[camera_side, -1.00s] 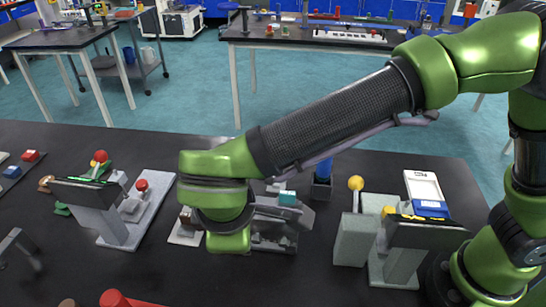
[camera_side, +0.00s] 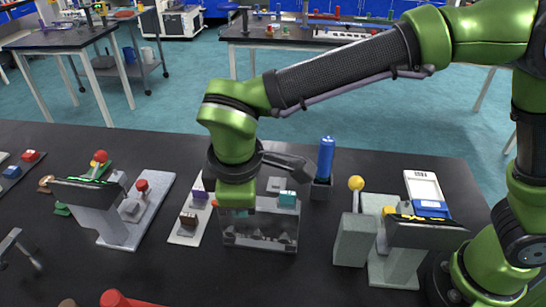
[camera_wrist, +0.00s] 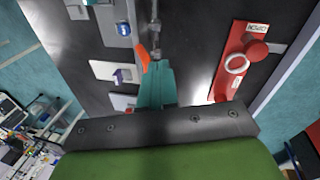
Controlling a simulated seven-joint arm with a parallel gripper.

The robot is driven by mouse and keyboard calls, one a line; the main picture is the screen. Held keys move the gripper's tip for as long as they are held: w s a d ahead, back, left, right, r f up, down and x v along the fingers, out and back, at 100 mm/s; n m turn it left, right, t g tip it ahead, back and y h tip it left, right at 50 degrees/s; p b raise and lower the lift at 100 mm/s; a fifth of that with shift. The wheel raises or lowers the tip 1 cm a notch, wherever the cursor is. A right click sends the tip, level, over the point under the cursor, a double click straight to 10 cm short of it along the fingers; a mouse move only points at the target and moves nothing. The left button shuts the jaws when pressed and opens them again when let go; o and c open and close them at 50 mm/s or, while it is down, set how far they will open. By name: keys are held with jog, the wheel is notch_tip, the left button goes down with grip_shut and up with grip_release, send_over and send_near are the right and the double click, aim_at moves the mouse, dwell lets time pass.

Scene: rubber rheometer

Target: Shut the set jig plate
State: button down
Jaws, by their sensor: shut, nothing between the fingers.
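A grey box-like fixture (camera_side: 260,232), which I take to be the set jig, stands mid-table in the side view. Its front face looks upright, with dark and pale shapes showing through it. I cannot tell which part is its plate or how far that is closed. A teal block (camera_side: 288,198) shows at its top right. My gripper is above the fixture's left rear part, and my green wrist hides part of its top. In the wrist view my gripper (camera_wrist: 157,75) is shut and empty. I cannot tell whether it touches anything.
A white card (camera_side: 187,232) with small blocks lies left of the fixture. A blue cylinder (camera_side: 326,158) stands behind right, and a grey stand with a yellow knob (camera_side: 356,183) is at right. A red labelled piece (camera_wrist: 238,62) lies toward the front edge.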

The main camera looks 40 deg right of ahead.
jog(key=w+d+f+g+y, duration=0.3)
jog(key=w+d, duration=0.2)
jog(key=w+d+f+g+y, duration=0.3)
jog(key=w+d+f, duration=0.1)
jog(key=w+d, duration=0.1)
jog(key=w+d+f+g+y, duration=0.3)
jog(key=w+d+f, duration=0.1)
jog(key=w+d, duration=0.1)
jog(key=shift+w+d+g+y, duration=0.4)
jog(key=shift+w, duration=0.05)
jog(key=shift+w+d+f, duration=0.1)
jog(key=shift+d+f, duration=0.05)
jog(key=shift+f, duration=0.4)
jog(key=shift+w+d+f, duration=0.1)
jog(key=shift+f, duration=0.4)
jog(key=shift+w, duration=0.1)
